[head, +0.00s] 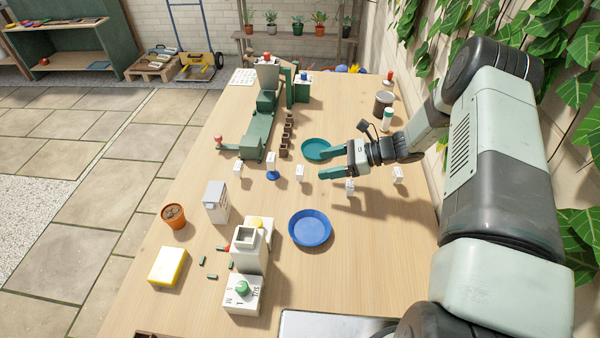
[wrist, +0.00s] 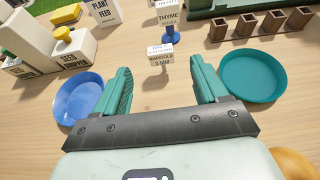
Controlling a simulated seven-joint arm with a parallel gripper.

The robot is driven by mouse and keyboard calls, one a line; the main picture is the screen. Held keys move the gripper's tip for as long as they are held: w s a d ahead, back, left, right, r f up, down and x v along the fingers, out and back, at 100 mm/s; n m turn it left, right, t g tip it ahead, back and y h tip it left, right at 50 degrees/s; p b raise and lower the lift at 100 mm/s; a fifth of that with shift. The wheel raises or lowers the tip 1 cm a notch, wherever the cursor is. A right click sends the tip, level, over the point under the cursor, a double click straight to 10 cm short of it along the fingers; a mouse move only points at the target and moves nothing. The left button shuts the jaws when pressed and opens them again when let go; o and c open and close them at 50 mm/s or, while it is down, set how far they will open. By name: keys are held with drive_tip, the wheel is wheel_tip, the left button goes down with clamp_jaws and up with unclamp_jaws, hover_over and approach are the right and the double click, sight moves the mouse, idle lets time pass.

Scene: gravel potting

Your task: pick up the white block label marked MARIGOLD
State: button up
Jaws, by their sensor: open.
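The white MARIGOLD block label (wrist: 160,56) stands on the table in the wrist view, just beyond and between my two fingertips. In the head view it appears to be the small white block (head: 300,173) left of my fingers. My gripper (head: 321,163) is open and empty, its green fingers pointing left, low over the table. In the wrist view the open fingers (wrist: 159,72) frame the near side of the label without touching it.
A teal saucer (head: 304,151) lies beside my gripper, and a blue saucer (head: 310,242) lies nearer the camera. More small white blocks stand at the left (head: 238,169) and under or beside my arm (head: 398,175). Several brown pots (head: 286,135) stand behind. A seed dropper (wrist: 30,45) is left.

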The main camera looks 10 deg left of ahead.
sight(301, 169)
drive_tip(key=x, duration=1.1)
drive_tip(key=c, duration=1)
